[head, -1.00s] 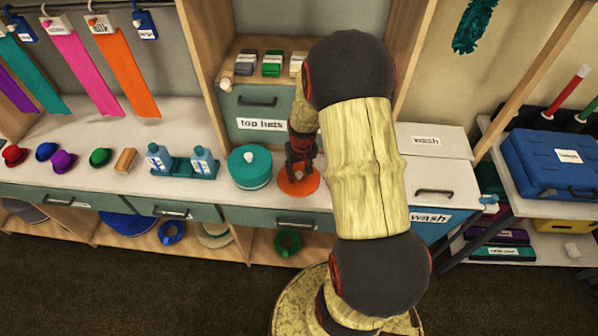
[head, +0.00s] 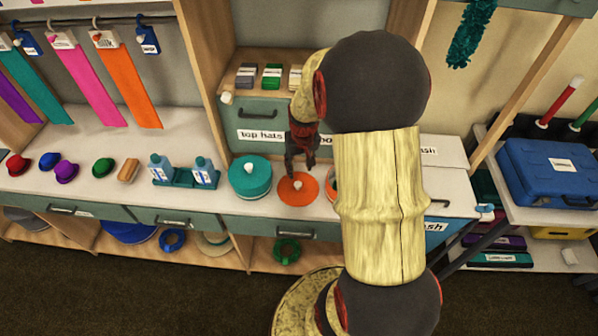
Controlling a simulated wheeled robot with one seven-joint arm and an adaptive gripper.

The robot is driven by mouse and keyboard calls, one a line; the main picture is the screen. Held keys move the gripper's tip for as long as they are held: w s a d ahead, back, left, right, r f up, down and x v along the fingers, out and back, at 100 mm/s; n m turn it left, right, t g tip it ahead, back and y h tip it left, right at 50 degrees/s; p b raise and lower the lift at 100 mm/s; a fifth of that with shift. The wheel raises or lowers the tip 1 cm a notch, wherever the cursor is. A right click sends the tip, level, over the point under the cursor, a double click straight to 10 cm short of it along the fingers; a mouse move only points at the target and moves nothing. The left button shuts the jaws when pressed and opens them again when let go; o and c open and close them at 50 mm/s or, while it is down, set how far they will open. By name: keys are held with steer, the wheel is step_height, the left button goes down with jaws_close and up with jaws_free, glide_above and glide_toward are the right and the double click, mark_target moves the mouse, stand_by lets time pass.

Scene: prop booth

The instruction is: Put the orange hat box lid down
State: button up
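The orange hat box lid (head: 288,194) lies flat on the white counter, a round disc with a pale knob (head: 298,184) in its middle. My gripper (head: 302,170) is just above the knob, apart from it, with its dark fingers spread and nothing between them. Just right of the lid, a strip of an orange round box (head: 332,187) shows, mostly hidden behind my arm. Left of the lid stands a teal round hat box with its lid on (head: 250,179).
Blue bottles in a teal holder (head: 184,175) and a row of small hats stand further left. Behind is a drawer unit labelled "top hats" (head: 262,118). A white "wash" bin (head: 455,185) is at right, partly behind my arm. Bare counter shows at front left.

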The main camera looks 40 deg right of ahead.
steer(key=a+r+n+t, duration=0.2)
steer(key=a+r, duration=1.1)
steer(key=r, duration=0.3)
steer(key=s+a+r+n+t, duration=0.2)
steer(key=s+a+r+n, duration=0.1)
steer(key=s+a+r, duration=0.6)
steer(key=s+a, duration=0.4)
steer(key=shift+y, duration=0.4)
